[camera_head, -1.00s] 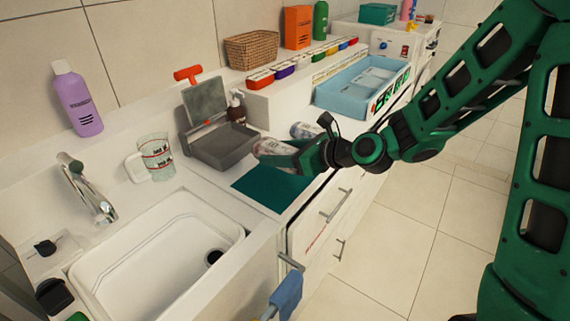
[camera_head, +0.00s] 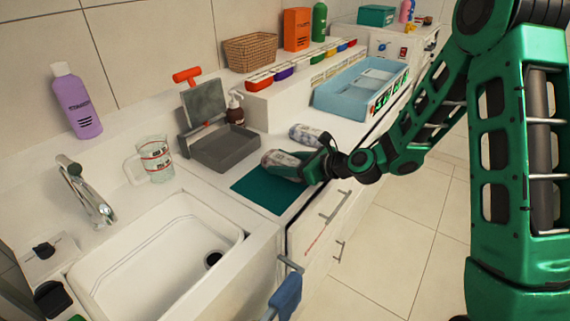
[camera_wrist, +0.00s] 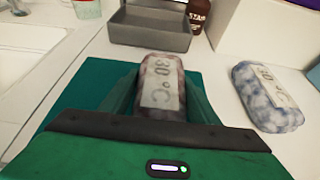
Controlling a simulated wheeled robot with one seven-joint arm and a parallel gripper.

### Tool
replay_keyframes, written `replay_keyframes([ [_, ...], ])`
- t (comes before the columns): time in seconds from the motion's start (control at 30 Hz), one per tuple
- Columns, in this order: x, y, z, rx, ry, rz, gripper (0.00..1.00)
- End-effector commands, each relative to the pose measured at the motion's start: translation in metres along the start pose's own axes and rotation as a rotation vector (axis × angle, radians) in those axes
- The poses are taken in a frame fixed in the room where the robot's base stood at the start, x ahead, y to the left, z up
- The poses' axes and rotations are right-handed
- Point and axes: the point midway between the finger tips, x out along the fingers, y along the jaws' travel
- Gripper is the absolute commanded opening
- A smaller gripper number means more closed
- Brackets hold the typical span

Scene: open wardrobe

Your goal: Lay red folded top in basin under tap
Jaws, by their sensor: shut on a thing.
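The red folded top (camera_head: 278,158) is a rounded bundle, mottled reddish and white, with a white "30 °C" label; it also shows in the wrist view (camera_wrist: 162,80). My gripper (camera_head: 284,163) is shut on it, one finger on each side in the wrist view (camera_wrist: 160,105). The bundle is over the teal mat (camera_head: 258,194); I cannot tell whether it touches it. The white basin (camera_head: 150,262) is at the lower left, its visible inside empty apart from a dark drain. The silver tap (camera_head: 88,195) stands at its back left edge.
A blue-white bundle (camera_head: 306,132) labelled "30 °C" lies beside the held one. A grey open tray (camera_head: 228,152) stands behind the mat. A clear cup (camera_head: 154,160) and purple bottle (camera_head: 75,100) stand behind the basin. A blue cloth (camera_head: 287,295) hangs on the front.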

Motion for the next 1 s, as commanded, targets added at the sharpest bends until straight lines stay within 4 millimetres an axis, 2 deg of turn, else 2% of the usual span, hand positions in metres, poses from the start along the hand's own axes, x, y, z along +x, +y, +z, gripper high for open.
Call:
replay_keyframes([
  [0.27, 0.001, 0.000, -0.001, 0.000, 0.000, 0.001, 0.29],
  [0.3, 0.001, 0.000, -0.001, 0.000, 0.000, 0.001, 0.62],
  [0.37, 0.001, 0.000, -0.001, 0.000, 0.000, 0.001, 0.74],
  [0.73, -0.001, 0.001, 0.002, -0.002, 0.000, 0.000, 0.74],
  [0.87, -0.016, -0.001, 0.001, 0.000, 0.001, -0.002, 0.74],
  [1.0, -0.043, -0.001, 0.001, 0.001, 0.001, -0.003, 0.74],
])
